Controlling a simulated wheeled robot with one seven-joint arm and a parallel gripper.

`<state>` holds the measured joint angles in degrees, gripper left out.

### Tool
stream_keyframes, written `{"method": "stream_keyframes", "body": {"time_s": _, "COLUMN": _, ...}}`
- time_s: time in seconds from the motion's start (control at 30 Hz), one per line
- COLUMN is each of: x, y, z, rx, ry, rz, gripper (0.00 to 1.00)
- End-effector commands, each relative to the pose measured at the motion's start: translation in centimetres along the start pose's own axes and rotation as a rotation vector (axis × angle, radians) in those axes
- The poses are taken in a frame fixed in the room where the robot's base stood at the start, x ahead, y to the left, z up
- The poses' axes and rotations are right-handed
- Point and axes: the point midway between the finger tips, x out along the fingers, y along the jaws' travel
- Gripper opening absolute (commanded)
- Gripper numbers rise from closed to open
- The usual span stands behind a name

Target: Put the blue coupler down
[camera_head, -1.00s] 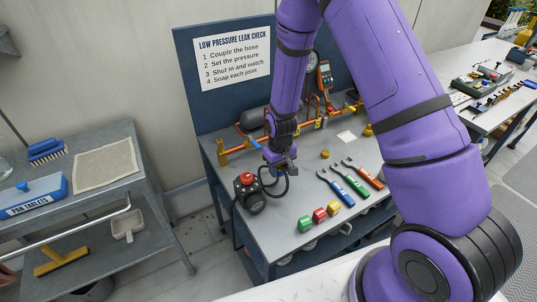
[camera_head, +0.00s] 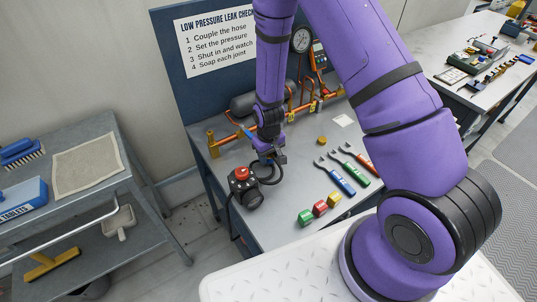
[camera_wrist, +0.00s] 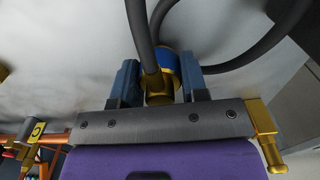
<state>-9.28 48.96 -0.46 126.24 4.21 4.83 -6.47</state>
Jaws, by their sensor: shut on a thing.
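The blue coupler (camera_wrist: 170,64) has a blue band and a brass end, and a dark hose runs from it. It sits between the two fingers of my gripper (camera_wrist: 158,68) in the wrist view, and the gripper is shut on it. In the head view my gripper (camera_head: 274,158) is low over the grey bench (camera_head: 285,205), just right of a black unit with a red knob (camera_head: 244,187). The hose loops between the gripper and this unit. The coupler is too small to make out in the head view. I cannot tell whether it touches the bench.
Blue, green and red-handled wrenches (camera_head: 338,180) lie to the right. A small brass piece (camera_head: 321,141) lies between.

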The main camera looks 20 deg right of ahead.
Motion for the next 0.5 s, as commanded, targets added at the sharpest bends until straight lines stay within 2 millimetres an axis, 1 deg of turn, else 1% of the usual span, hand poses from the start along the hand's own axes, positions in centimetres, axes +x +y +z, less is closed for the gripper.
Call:
{"method": "stream_keyframes", "body": {"time_s": 0.33, "x": 1.0, "y": 0.0, "z": 0.1, "rx": 0.000, "ry": -0.003, "rz": 0.000, "gripper": 0.03}}
{"method": "stream_keyframes", "body": {"time_s": 0.37, "x": 1.1, "y": 0.0, "z": 0.1, "rx": 0.000, "ry": -0.004, "rz": 0.000, "gripper": 0.00}}
{"method": "stream_keyframes", "body": {"time_s": 0.5, "x": 1.3, "y": 0.0, "z": 0.2, "rx": -0.001, "ry": -0.006, "rz": 0.000, "gripper": 0.00}}
